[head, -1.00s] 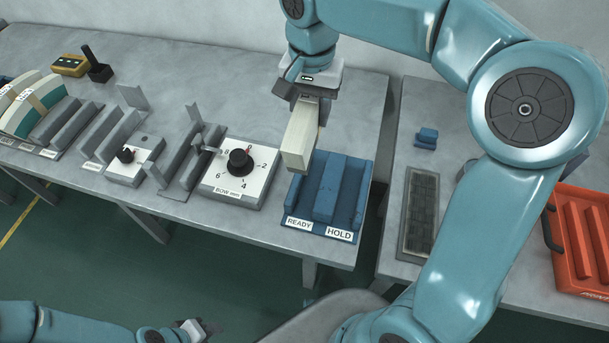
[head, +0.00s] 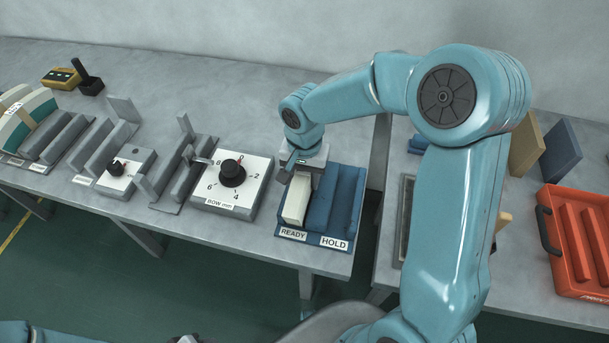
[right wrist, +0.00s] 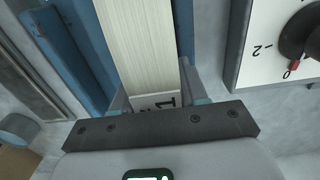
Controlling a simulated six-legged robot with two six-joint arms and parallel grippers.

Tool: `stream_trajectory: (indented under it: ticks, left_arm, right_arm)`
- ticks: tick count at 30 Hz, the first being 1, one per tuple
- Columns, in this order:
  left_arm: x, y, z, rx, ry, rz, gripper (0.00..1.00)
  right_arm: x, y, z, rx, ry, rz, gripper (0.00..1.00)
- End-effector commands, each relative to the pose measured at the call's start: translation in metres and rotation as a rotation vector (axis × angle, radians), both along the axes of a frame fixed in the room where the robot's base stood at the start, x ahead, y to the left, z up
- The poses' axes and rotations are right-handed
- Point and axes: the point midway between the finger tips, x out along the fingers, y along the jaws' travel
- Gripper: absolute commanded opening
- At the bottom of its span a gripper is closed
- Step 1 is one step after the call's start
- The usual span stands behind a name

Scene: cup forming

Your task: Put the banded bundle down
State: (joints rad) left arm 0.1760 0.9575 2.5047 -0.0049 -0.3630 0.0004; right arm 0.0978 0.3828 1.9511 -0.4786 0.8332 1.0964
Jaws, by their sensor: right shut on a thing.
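The banded bundle (head: 296,200) is a pale cream block. It sits in the READY slot of the blue two-slot holder (head: 288,233), at the left side. My right gripper (head: 304,172) is above it, shut on its far end. In the right wrist view the bundle (right wrist: 143,45) runs between the fingers, with a white band marked 1 near the palm and the holder's blue wall (right wrist: 82,50) beside it. Whether it rests fully on the slot floor is hidden. Only a sliver of my left gripper (head: 186,340) shows at the bottom edge, its jaws unclear.
The HOLD slot (head: 322,212) looks empty. A dial box (head: 208,195) stands left of the holder, with grey fixtures farther left. Right of the gap between tables are an orange tray (head: 553,274) and upright boards (head: 560,155).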

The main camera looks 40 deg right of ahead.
Motion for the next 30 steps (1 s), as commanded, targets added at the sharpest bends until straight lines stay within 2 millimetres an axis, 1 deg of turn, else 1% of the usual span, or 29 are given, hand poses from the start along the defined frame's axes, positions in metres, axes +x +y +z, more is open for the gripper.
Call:
stream_trajectory:
  ticks: [7,11,12,13,14,21,24,25,26,29,30]
  left_arm:
    - [0.0,0.0,0.0,0.0,0.0,0.0,0.43]
    - [0.0,0.0,-0.005,0.0,0.0,0.0,0.43]
    - [0.0,0.0,-0.003,0.0,0.0,0.0,0.43]
    - [0.0,0.0,-0.003,0.0,0.0,0.0,0.43]
    - [0.0,0.0,-0.003,0.0,0.0,0.0,0.43]
    - [0.0,0.0,-0.003,0.0,0.0,0.0,0.43]
    - [0.0,0.0,0.003,0.0,0.0,0.0,0.43]
    - [0.0,0.0,0.001,0.0,0.0,0.0,0.43]
    - [0.0,0.0,0.001,0.0,0.0,0.0,0.43]
    - [0.0,0.0,0.002,0.0,0.0,0.0,0.43]
    - [0.0,0.0,0.002,0.0,0.0,0.0,0.43]
  right_arm:
    - [0.0,0.0,0.0,0.0,-0.003,0.0,0.0]
    - [0.0,0.0,-0.004,0.0,-0.003,0.0,0.0]
    - [0.0,0.0,-0.003,0.0,-0.001,0.0,0.56]
    - [0.0,0.0,-0.003,0.0,-0.001,0.0,0.66]
    - [0.0,0.0,-0.003,-0.001,-0.001,0.0,0.68]
    - [0.0,0.0,-0.002,-0.001,-0.001,0.0,0.68]
    - [0.0,0.0,0.003,0.0,-0.001,0.0,0.68]
    - [0.001,0.0,0.005,0.0,-0.003,0.0,0.68]
    - [0.001,0.0,0.008,-0.001,-0.005,0.0,0.68]
    - [0.001,0.0,0.029,-0.001,-0.007,-0.001,0.68]
    - [0.001,0.0,0.039,-0.001,-0.008,-0.001,0.68]
